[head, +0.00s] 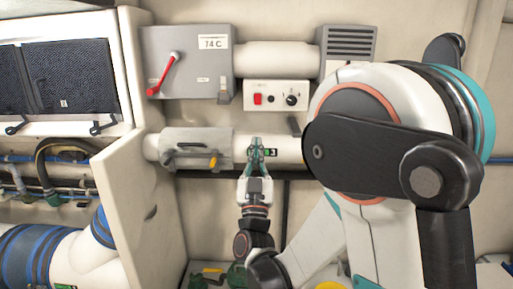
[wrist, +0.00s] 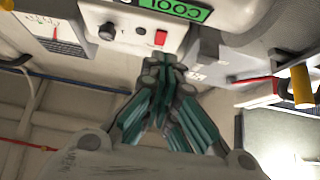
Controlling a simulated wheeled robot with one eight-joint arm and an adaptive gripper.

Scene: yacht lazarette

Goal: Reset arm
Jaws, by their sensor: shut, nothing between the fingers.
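My gripper (head: 256,150) is in the middle of the head view, pointing up, with its green fingers in front of the white horizontal pipe (head: 287,150). The fingertips come together and hold nothing. In the wrist view my gripper (wrist: 165,72) also shows shut, with its green fingers meeting below a small control panel (wrist: 135,28). I cannot tell from these views whether the fingers touch the pipe. My arm fills much of the right side of the head view.
A grey box (head: 190,62) with a red lever (head: 163,75) is on the wall, left of the control panel (head: 276,96). A grey clamp-like housing (head: 196,150) with a yellow-tipped handle surrounds the pipe's left part. A white partition (head: 150,210) stands left of my gripper.

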